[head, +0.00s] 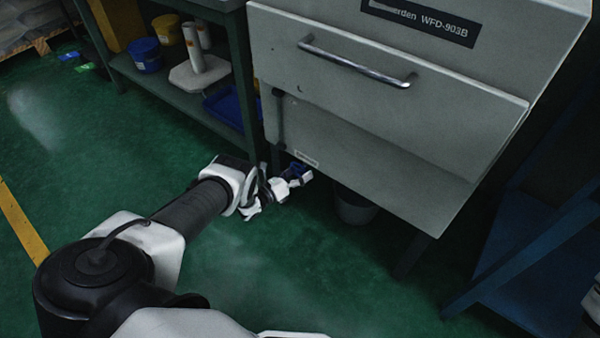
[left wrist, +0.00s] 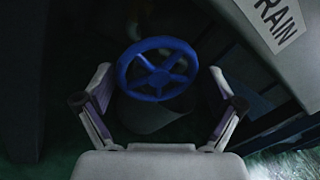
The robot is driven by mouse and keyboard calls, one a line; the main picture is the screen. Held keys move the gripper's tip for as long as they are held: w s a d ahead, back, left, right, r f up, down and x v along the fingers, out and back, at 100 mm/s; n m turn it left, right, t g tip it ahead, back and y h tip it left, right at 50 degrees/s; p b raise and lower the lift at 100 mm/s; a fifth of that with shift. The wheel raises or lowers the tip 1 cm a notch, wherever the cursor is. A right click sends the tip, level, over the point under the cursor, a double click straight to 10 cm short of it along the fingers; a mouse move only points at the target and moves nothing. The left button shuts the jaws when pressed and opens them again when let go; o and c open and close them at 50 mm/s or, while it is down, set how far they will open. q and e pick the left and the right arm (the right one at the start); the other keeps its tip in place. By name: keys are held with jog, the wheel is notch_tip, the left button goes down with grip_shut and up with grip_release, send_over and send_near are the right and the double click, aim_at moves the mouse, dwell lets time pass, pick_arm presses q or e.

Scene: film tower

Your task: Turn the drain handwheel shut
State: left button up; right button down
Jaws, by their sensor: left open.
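The blue spoked drain handwheel (left wrist: 160,76) faces the left wrist camera in the upper middle of that view. In the head view only a small blue bit of the handwheel (head: 297,168) shows under the front of the grey machine, partly hidden by my gripper. My left gripper (head: 279,194) is open, low beside the machine's lower edge. In the left wrist view its two fingers stand left and right of the wheel, with a gap on both sides; I see no contact.
The grey machine (head: 380,140) hangs over the wheel, with a DRAIN label (left wrist: 276,20) beside it. A grey bucket (head: 355,209) stands beneath. A shelf (head: 190,90) with tubs is at the left, a blue stand (head: 535,255) at the right. The green floor in front is clear.

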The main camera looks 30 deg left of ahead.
pick_arm(q)
jog(key=v, duration=1.2)
